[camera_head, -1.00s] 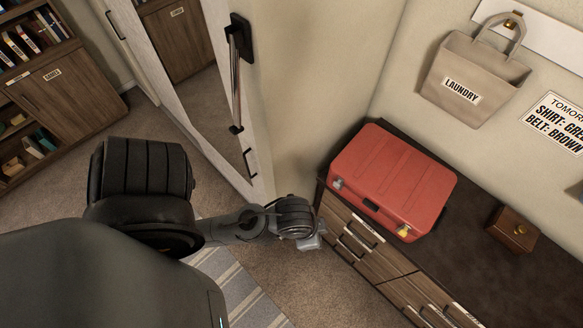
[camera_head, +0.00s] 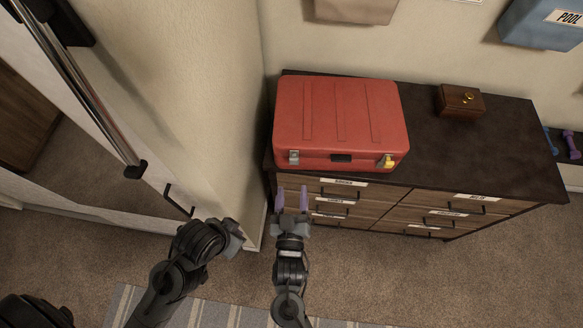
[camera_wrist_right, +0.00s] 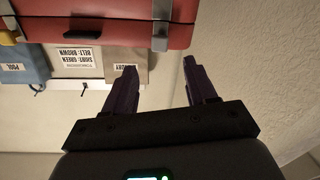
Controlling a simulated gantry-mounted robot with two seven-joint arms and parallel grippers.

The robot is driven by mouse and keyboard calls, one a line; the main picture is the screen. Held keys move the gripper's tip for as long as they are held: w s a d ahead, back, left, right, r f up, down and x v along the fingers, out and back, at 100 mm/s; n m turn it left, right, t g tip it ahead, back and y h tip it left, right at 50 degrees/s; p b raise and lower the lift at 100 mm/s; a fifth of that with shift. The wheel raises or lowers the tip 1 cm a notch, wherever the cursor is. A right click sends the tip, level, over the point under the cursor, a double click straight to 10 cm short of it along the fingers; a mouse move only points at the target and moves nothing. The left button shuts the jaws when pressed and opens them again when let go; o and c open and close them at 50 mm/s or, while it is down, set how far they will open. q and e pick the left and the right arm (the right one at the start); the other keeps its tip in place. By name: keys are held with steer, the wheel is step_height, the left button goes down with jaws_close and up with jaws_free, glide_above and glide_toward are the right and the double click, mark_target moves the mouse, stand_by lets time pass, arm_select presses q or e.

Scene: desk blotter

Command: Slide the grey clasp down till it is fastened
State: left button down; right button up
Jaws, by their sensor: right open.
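The grey clasp (camera_head: 294,157) is on the front face of a closed red suitcase (camera_head: 340,115), near its left end. In the right wrist view, which is upside down, the clasp (camera_wrist_right: 161,25) shows as a grey strip at the top, beyond the fingertips. My right gripper (camera_head: 291,196) is open and empty, in front of the dresser and below the clasp, apart from it. Its two purple fingers (camera_wrist_right: 158,66) are spread in the wrist view. My left gripper (camera_head: 235,230) is left of it, near the wall corner; its fingers are not clear.
A yellow clasp (camera_head: 387,161) and dark handle (camera_head: 341,158) are on the same suitcase front. The suitcase stands on a dark dresser (camera_head: 500,145) with a small brown box (camera_head: 460,101). A wall and a mirrored door (camera_head: 65,150) stand close on the left.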

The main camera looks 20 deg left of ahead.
mark_target(294, 163)
steer(key=x, duration=0.8)
steer(key=shift+w+a, duration=0.15)
steer(key=shift+w, duration=0.05)
steer(key=shift+c, duration=0.4)
jaws_close()
